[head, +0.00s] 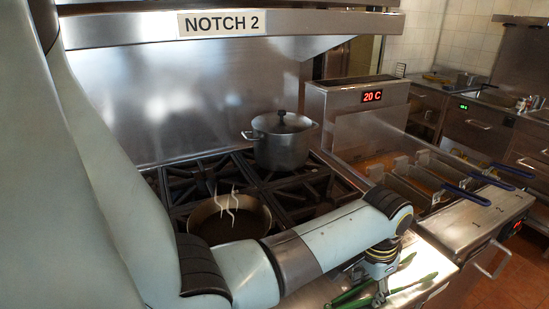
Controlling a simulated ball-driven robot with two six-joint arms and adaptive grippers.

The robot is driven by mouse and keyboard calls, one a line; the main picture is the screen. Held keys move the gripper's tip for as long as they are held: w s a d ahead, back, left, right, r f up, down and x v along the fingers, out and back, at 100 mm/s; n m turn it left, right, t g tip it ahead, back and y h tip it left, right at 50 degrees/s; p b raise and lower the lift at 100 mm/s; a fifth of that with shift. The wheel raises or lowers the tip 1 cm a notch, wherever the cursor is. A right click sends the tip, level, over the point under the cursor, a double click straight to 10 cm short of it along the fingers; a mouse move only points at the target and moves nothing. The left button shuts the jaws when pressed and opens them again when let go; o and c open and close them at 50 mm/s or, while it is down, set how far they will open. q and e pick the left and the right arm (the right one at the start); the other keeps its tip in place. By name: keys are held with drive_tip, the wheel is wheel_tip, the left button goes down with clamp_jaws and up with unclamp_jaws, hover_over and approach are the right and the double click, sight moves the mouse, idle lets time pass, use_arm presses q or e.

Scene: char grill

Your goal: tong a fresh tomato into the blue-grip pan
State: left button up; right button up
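A dark pan (229,219) with pale wisps of steam above it sits on the front left burner. My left arm passes in front of it and its handle is hidden, so I cannot tell its grip colour. Green-handled tongs (414,283) lie on the counter at the bottom right. My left gripper (379,297) points down over the counter at the tongs, partly cut off by the bottom edge. I cannot tell whether it touches them or how far its fingers are apart. I make out no tomato. My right gripper is out of view.
A lidded steel pot (284,143) stands on a back burner of the stove. To the right is a fryer (357,98) reading 20 C, with blue-handled baskets (425,180). A hood edge labelled NOTCH 2 (221,23) runs across the top.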

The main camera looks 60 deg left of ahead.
use_arm(q)
drive_tip(key=shift+r+p, duration=1.05)
drive_tip(key=shift+r, duration=0.85)
wheel_tip(320, 180, up, 8)
drive_tip(key=shift+r, duration=0.1)
